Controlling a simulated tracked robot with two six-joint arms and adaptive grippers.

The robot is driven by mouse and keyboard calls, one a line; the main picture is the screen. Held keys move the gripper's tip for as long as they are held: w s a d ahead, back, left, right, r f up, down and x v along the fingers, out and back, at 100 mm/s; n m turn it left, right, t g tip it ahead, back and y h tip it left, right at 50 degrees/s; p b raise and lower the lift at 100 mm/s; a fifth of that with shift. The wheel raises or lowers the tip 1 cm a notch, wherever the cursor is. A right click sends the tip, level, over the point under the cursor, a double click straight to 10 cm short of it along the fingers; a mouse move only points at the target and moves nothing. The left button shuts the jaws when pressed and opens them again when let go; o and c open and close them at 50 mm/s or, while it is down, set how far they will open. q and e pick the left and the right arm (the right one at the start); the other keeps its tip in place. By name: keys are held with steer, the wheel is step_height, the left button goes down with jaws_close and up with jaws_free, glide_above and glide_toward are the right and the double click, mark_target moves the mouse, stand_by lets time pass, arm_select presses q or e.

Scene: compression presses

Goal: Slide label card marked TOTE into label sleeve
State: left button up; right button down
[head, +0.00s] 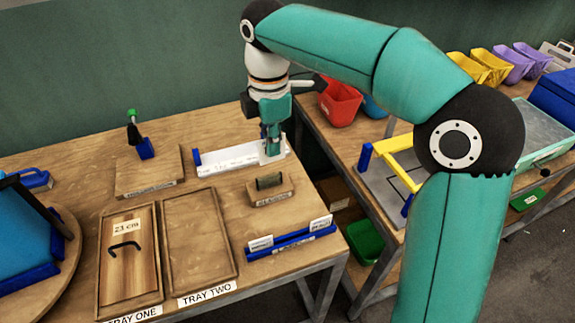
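My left gripper is not in view.
A small wooden block (283,193) with a dark piece stands between strip and rack. Tray one (104,295) holds a board marked 23 cm; tray two (200,240) is empty. A wooden base (133,181) bears a green-topped post. A second table (400,205) stands right.

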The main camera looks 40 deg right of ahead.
steer(key=w+d+f+p, duration=0.3)
steer(key=w+f, duration=0.5)
steer(key=shift+w+d+m, duration=0.2)
steer(key=shift+w+m, duration=0.05)
steer(key=shift+m, duration=0.15)
steer(key=shift+r+p, duration=0.1)
steer(key=shift+p, duration=0.2)
step_height(320, 180, down, 6)
steer(key=b, duration=0.3)
steer(key=shift+r+p, duration=0.1)
steer(key=shift+p, duration=0.25)
stand_by(1.6)
